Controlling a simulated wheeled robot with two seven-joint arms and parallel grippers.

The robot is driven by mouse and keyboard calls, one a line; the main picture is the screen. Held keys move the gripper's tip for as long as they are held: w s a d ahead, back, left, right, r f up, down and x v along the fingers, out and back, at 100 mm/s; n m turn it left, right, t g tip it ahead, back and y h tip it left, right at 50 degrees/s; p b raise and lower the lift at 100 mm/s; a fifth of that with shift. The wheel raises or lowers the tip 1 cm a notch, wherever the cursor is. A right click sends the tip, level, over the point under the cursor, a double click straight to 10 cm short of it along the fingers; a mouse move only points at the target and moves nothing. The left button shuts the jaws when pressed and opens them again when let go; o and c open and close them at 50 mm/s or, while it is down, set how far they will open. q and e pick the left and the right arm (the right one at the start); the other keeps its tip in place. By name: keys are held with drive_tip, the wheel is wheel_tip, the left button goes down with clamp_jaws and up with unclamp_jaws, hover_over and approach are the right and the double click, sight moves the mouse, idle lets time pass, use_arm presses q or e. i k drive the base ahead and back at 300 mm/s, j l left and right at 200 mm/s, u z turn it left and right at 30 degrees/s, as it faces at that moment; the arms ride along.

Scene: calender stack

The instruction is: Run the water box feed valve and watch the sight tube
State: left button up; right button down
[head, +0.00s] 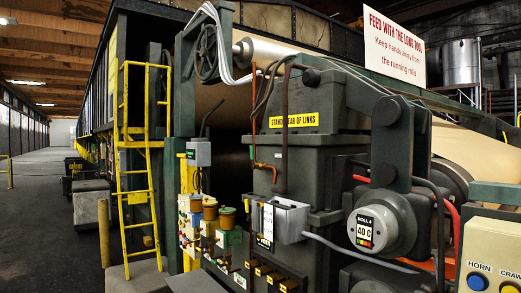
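A light grey open box (291,219), likely the water box, is fixed to the front of the dark machine stand in the middle of the head view. A narrow upright strip with dark and pale marks (267,225) is at its left side; it may be the sight tube, but I cannot read a level in it. A copper-coloured pipe with a short orange handle (265,167) is above the box; I cannot tell whether this is the feed valve or how it is set. Neither of my grippers is in view.
A yellow ladder (137,185) and a yellow post stand left of the machine. Brown-topped cups (210,208) and valves crowd its front. A round gauge reading 40 C (376,230) and a button panel (490,262) are at right. A sign warns about running rolls.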

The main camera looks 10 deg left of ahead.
sight(253, 166)
drive_tip(key=z, duration=1.85)
drive_tip(key=k+j, duration=0.15)
drive_tip(key=j, duration=0.35)
drive_tip(key=k+j, duration=0.1)
drive_tip(key=j, duration=0.45)
drive_tip(key=k+j, duration=0.15)
drive_tip(key=j, duration=0.35)
drive_tip(key=k+j, duration=0.15)
drive_tip(key=j, duration=0.4)
drive_tip(key=k+j, duration=0.1)
drive_tip(key=j, duration=0.4)
drive_tip(key=k+j, duration=0.15)
drive_tip(key=j, duration=0.4)
drive_tip(key=k+j, duration=0.15)
drive_tip(key=j, duration=0.35)
drive_tip(key=k+j, duration=0.1)
drive_tip(key=j, duration=0.4)
